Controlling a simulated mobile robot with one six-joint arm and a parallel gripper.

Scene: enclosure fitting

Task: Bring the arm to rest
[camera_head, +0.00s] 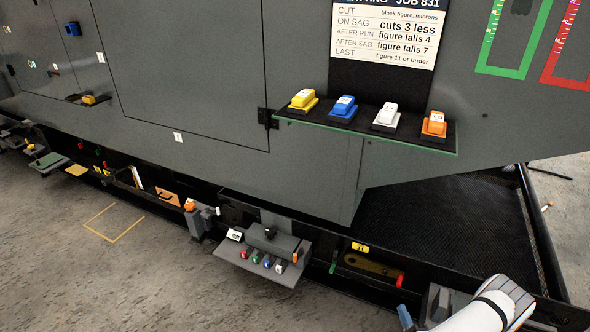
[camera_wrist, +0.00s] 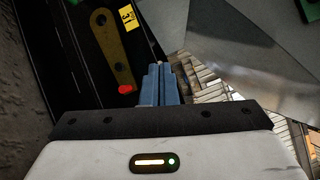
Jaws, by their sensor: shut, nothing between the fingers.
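My gripper (camera_wrist: 160,84) shows in the wrist view with its blue-grey fingers together and nothing between them. In the head view my white arm enters at the bottom right, and a bluish finger part of my gripper (camera_head: 405,318) shows at the bottom edge. The gripper is near the floor-level trough, close to a brown bar (camera_head: 373,265) with a red end. That brown bar (camera_wrist: 115,50) also shows in the wrist view, left of the fingers and apart from them.
A grey shelf (camera_head: 262,262) with several coloured knobs stands left of the arm. A ledge (camera_head: 365,131) with yellow, blue, white and orange blocks sits on the grey enclosure under a job card (camera_head: 384,35). A black mesh tray (camera_head: 450,220) lies right. Open floor (camera_head: 120,270) is at left.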

